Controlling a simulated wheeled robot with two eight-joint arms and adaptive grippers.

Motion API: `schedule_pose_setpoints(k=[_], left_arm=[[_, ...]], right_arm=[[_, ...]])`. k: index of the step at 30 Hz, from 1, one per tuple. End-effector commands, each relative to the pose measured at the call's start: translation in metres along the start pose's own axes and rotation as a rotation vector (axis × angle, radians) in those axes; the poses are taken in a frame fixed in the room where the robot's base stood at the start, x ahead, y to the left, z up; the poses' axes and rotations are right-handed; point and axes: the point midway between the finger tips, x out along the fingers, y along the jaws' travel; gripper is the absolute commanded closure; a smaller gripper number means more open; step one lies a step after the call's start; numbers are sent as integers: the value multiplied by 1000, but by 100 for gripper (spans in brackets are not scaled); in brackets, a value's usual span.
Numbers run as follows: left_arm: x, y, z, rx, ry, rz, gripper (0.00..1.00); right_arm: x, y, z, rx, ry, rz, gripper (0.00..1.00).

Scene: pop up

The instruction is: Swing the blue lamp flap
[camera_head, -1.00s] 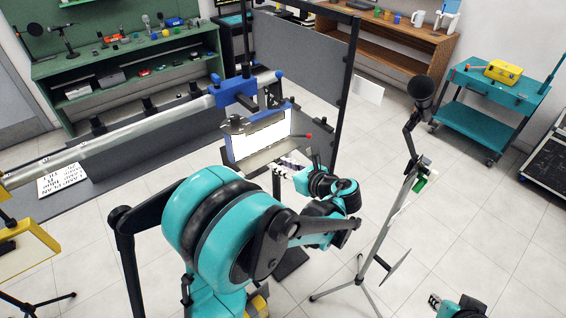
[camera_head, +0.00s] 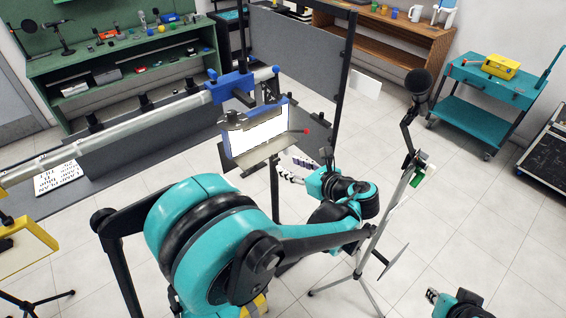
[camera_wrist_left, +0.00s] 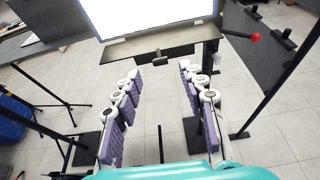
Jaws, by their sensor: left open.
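The lamp (camera_head: 256,133) has a bright white panel in a blue frame and hangs from a blue clamp on the rail. A dark flap (camera_head: 252,157) juts out along its lower edge; it also shows in the left wrist view (camera_wrist_left: 140,47), with a small dark knob (camera_wrist_left: 157,58) on it. A red-tipped handle (camera_head: 306,130) sticks out at the lamp's right side. My left gripper (camera_head: 287,167) is open and empty, below and right of the flap and apart from it. In the left wrist view its purple-padded fingers (camera_wrist_left: 160,75) are spread beneath the flap. My right gripper (camera_head: 433,296) shows partly at the bottom right.
A tripod stand with a black lamp (camera_head: 418,85) stands close right of my left arm. A grey panel in a black frame (camera_head: 295,58) stands behind the lamp. A teal cart (camera_head: 490,85) is at the far right.

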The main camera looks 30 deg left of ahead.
Motion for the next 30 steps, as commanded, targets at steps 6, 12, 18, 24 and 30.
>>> schedule_pose_setpoints(k=[6,12,18,24,30], left_arm=[[-45,-1,0,1,0,-3,59],[-63,0,0,0,0,-1,59],[-65,0,0,0,0,1,59],[-65,0,0,0,0,1,59],[-62,3,-2,-26,19,-1,59]], right_arm=[[0,0,0,0,0,0,77],[0,0,0,0,0,0,77],[0,0,0,0,0,0,77],[0,0,0,0,0,0,77],[1,0,1,0,0,0,77]])
